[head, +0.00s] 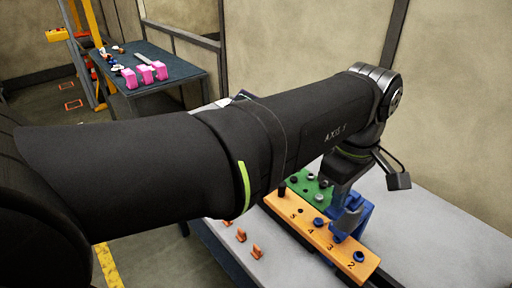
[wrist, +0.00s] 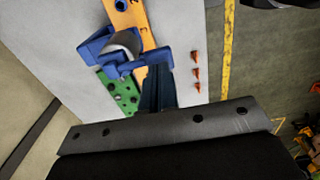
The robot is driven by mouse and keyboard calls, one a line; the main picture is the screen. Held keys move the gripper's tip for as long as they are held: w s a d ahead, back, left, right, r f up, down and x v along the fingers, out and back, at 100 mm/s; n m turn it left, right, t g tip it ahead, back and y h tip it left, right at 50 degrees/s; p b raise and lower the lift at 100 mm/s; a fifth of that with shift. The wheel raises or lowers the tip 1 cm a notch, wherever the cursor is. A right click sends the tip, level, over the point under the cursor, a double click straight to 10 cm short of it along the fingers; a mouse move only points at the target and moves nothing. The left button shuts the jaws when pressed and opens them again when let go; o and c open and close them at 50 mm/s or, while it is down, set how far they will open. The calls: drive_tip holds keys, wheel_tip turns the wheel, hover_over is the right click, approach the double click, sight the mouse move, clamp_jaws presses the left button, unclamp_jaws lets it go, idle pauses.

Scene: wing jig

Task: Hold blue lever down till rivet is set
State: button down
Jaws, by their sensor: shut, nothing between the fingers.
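The blue lever and its blue frame (head: 362,217) stand over the numbered orange strip (head: 300,222), around the 3 mark. In the wrist view the blue lever assembly (wrist: 150,62) lies across the strip (wrist: 125,15), with a grey rounded part at its middle. My gripper (head: 345,194) is shut and empty, pointing down right at the blue assembly. I cannot tell whether it touches the lever or how far down the lever is. The rivet and its hole are hidden under the blue parts.
A green block (head: 307,186) with dark fittings lies beside the strip. Several small orange pieces (head: 241,235) stand on the pale table (head: 440,225). A far table (head: 185,68) holds pink blocks (head: 160,70). The table's right side is clear.

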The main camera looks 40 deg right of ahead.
sight(331, 214)
drive_tip(key=shift+f, duration=0.65)
drive_tip(key=shift+a+f+h, duration=0.4)
drive_tip(key=shift+f+h, duration=0.25)
drive_tip(key=shift+h, duration=0.05)
drive_tip(key=shift+a+f, duration=0.25)
drive_tip(key=shift+f, duration=0.85)
drive_tip(key=shift+a, duration=0.1)
idle(0.5)
drive_tip(key=a+r, duration=0.2)
drive_tip(key=r, duration=0.5)
drive_tip(key=a+r, duration=0.2)
drive_tip(key=r, duration=0.4)
drive_tip(key=shift+a+r, duration=0.35)
